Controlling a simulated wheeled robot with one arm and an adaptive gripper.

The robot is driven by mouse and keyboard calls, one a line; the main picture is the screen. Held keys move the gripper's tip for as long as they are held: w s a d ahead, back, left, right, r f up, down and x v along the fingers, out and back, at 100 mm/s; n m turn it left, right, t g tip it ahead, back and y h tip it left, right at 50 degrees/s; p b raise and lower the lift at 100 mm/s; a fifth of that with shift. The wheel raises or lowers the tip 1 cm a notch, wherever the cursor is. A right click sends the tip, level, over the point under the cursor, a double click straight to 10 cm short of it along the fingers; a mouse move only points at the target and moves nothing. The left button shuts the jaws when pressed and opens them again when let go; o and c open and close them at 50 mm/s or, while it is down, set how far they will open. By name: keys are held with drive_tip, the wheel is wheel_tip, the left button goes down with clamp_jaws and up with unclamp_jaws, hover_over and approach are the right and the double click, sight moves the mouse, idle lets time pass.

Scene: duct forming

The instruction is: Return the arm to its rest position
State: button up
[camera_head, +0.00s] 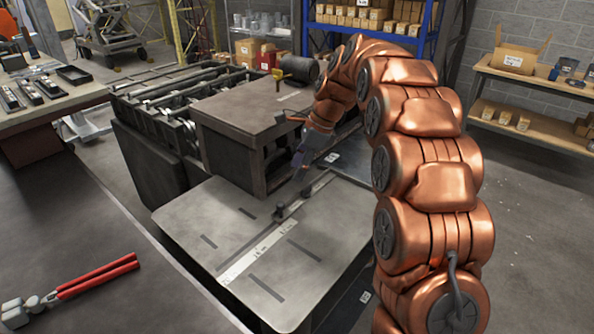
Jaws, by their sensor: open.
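My copper-coloured arm rises on the right of the view, arches over, and reaches down toward the machine in the middle. My gripper (301,178) is at its end, small and dark, above the back part of the grey metal plate (190,222). It is open, and I see nothing held in it. It is close to a thin dark rod and knob (281,211) on the plate; I cannot tell whether they touch. The arm hides part of the machine's right side.
A brown-topped block (245,105) stands just behind my gripper. A dark bench (80,220) at left bears red-handled pliers (95,277). A blue shelf rack (425,40) with boxes stands behind the arm. A wooden shelf (540,80) is at right, with open floor (530,220) before it.

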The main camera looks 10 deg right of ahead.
drive_tip(key=shift+s, duration=0.1)
drive_tip(key=s+a+n+g+h, duration=0.2)
drive_tip(key=s+n, duration=0.8)
drive_tip(key=s, duration=1.2)
drive_tip(key=s+d+f+n+h, duration=0.1)
drive_tip(key=s+n, duration=0.4)
drive_tip(key=s, duration=0.5)
drive_tip(key=s+d+f+n+h, duration=0.1)
drive_tip(key=s+f+n, duration=0.2)
drive_tip(key=s, duration=0.8)
drive_tip(key=shift+d+f+n+g+h, duration=0.3)
drive_tip(key=shift+f+n, duration=0.1)
drive_tip(key=shift+n, duration=0.5)
